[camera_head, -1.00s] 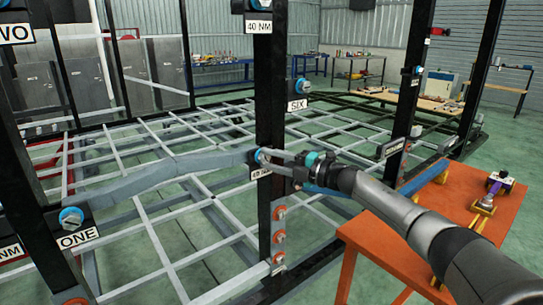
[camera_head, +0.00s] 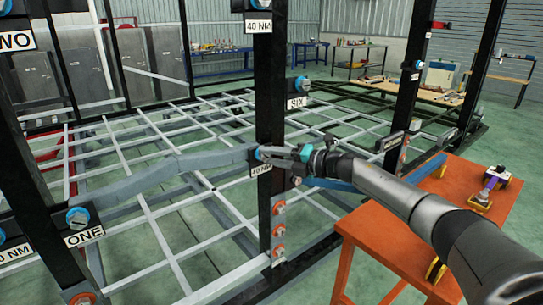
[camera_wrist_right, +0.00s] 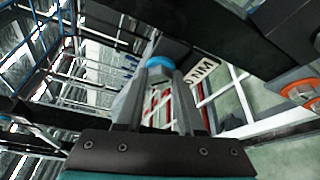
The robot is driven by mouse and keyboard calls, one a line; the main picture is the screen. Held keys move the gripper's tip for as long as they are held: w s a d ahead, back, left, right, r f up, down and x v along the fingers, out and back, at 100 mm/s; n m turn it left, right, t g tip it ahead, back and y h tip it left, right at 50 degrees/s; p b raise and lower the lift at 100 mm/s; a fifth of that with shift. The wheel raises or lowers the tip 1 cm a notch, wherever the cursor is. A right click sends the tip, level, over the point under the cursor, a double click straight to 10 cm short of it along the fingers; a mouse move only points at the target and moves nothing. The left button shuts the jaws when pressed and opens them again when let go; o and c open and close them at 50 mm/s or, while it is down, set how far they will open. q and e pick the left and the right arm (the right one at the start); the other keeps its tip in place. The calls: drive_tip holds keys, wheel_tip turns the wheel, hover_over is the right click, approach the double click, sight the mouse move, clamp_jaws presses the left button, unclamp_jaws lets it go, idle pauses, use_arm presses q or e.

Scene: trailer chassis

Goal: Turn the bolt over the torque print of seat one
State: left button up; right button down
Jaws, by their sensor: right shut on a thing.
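My right gripper (camera_head: 266,153) is shut on a blue-headed bolt (camera_head: 257,154) on the middle black post, just above a white 40 NM print (camera_head: 262,170). In the right wrist view the blue bolt head (camera_wrist_right: 160,62) sits between the fingertips, with the print (camera_wrist_right: 206,69) beside it, partly covered. The seat ONE plate (camera_head: 84,237) is on the lower left, with another blue bolt (camera_head: 78,217) above it and an NM print (camera_head: 15,253) to its left. My left gripper is not in view.
A grey beam (camera_head: 160,178) runs between the left post and the middle post (camera_head: 269,100). An orange table (camera_head: 395,240) stands at the right under my right arm. Orange-ringed fittings (camera_head: 278,230) line the lower middle post. A SIX plate (camera_head: 298,102) is up beside the post.

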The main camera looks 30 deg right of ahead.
drive_tip(key=shift+w+d+r, duration=0.1)
drive_tip(key=shift+w+r, duration=0.05)
drive_tip(key=shift+r, duration=0.25)
drive_tip(key=c, duration=0.8)
unclamp_jaws()
drive_tip(key=shift+c, duration=0.2)
drive_tip(key=shift+o, duration=1.4)
drive_tip(key=shift+w+f, duration=0.1)
drive_tip(key=shift+f, duration=0.15)
drive_tip(key=shift+o, duration=0.2)
drive_tip(key=shift+f, duration=0.1)
drive_tip(key=shift+s+d, duration=0.25)
drive_tip(key=shift+s, duration=0.45)
drive_tip(key=p+v, duration=0.1)
drive_tip(key=v, duration=1.3)
drive_tip(key=shift+p, duration=0.3)
